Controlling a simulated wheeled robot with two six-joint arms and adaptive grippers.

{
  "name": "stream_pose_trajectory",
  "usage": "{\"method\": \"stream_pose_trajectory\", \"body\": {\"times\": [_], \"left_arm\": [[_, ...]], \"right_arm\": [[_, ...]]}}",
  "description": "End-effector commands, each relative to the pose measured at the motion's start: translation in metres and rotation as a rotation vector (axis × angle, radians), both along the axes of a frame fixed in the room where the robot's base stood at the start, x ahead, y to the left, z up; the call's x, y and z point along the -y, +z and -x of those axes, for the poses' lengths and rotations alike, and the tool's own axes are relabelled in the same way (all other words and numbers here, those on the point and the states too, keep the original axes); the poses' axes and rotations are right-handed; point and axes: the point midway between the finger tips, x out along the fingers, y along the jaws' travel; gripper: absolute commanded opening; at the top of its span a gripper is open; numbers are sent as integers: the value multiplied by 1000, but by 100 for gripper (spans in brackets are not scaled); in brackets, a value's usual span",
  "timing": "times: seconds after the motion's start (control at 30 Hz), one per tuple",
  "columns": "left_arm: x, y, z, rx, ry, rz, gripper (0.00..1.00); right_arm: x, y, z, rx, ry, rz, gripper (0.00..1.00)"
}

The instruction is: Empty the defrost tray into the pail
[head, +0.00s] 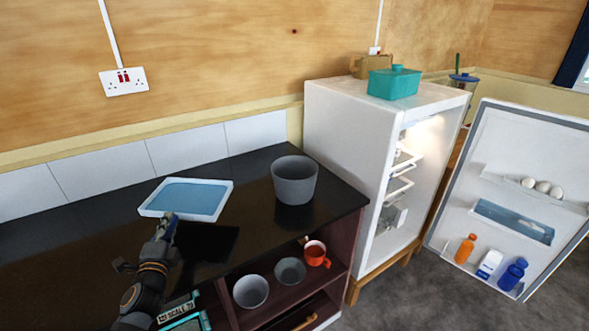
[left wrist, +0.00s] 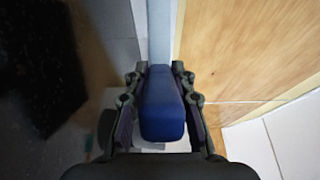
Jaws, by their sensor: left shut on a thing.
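The defrost tray (head: 154,211) is a shallow white tray with a flat blue surface inside that looks like water. It looks roughly level and seems held above the black worktop, with a dark patch showing apart from it below. My left gripper (head: 168,222) is at its near edge, shut on its blue handle; the handle (left wrist: 162,108) fills the space between the fingers in the left wrist view. The pail (head: 294,182) is a grey open bucket standing upright on the worktop, right of the tray and apart from it. Its inside bottom is hidden. My right gripper is not in view.
The black worktop (head: 70,235) is clear left of the tray. A white fridge (head: 340,150) stands to the right with its door (head: 480,245) open; a teal box (head: 394,84) is on top. Grey bowls (head: 251,291) and an orange mug (head: 316,254) sit on the shelf below.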

Motion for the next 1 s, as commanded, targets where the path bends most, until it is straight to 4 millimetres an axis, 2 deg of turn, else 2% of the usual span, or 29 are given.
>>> {"method": "stream_pose_trajectory", "body": {"times": [0.3, 0.5, 0.7, 1.0], "left_arm": [[49, 15, -48, 11, -60, 9, 0], [76, 27, -67, 9, -99, 3, 0], [86, 32, -73, 7, -113, -3, 0], [85, 36, -72, 5, -115, -9, 0]], "right_arm": [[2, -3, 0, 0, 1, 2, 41], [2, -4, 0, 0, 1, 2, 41], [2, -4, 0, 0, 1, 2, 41], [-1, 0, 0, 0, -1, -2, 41]]}}
